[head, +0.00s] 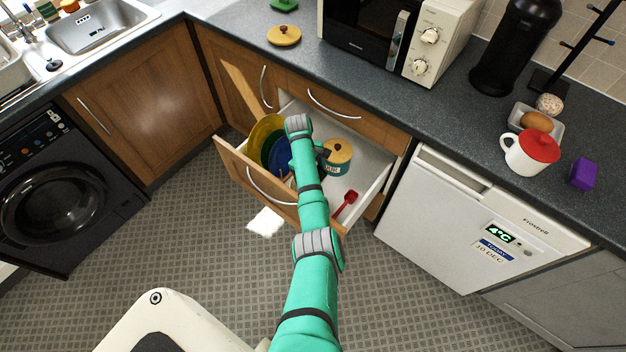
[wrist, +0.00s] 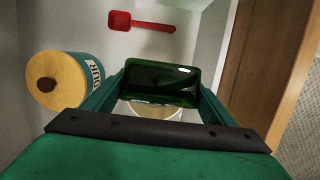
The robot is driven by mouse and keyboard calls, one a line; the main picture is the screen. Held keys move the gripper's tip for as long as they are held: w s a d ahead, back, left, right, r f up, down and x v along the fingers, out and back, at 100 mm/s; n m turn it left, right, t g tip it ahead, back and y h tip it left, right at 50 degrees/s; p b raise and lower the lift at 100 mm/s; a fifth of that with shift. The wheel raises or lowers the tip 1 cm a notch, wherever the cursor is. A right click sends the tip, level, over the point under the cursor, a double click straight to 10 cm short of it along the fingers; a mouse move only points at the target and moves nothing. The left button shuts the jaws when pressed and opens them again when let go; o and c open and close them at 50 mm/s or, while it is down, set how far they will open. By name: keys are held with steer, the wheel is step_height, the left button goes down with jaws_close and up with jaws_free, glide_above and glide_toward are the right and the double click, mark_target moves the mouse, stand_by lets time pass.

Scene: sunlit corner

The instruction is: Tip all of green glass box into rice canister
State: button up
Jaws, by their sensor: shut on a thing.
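The green glass box (wrist: 152,85) is between the fingers of my gripper (wrist: 160,92), which is shut on it over the open drawer (head: 368,195). I cannot tell what is in the box. A round, pale rim (wrist: 155,111) shows partly below the box in the wrist view; it may be the rice canister, but its label is hidden. A teal canister (wrist: 88,72) with a wooden lid stands beside it, its label ending in "UR"; it also shows in the head view (head: 336,166). My arm hides the box in the head view.
A red scoop (head: 347,203) lies in the drawer, and yellow (head: 262,130) and blue dishes stand at its left. A loose wooden lid (head: 284,35) lies on the counter. The drawer's wooden front (wrist: 268,60) is close to the right of my gripper in the wrist view.

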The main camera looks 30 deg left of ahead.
stand_by(0.6)
steer(key=y, duration=0.2)
steer(key=r+y, duration=0.1)
steer(key=shift+d+r+y, duration=0.1)
steer(key=shift+r+y, duration=0.1)
steer(key=shift+y, duration=0.2)
steer(key=y, duration=0.1)
steer(key=r+y, duration=0.1)
steer(key=y, duration=0.2)
steer(key=shift+r+t, duration=0.25)
steer(key=shift+t, duration=0.05)
steer(key=y, duration=0.1)
steer(key=r+y, duration=0.1)
steer(key=y, duration=0.2)
steer(key=shift+w+r+y, duration=0.1)
steer(key=shift+r+y, duration=0.2)
steer(key=shift+r+t+y, duration=0.2)
steer(key=shift+r+y, duration=0.2)
steer(key=shift+y, duration=0.5)
steer(key=shift+r+t+y, duration=0.2)
steer(key=shift+r+y, duration=0.15)
steer(key=shift+y, duration=0.55)
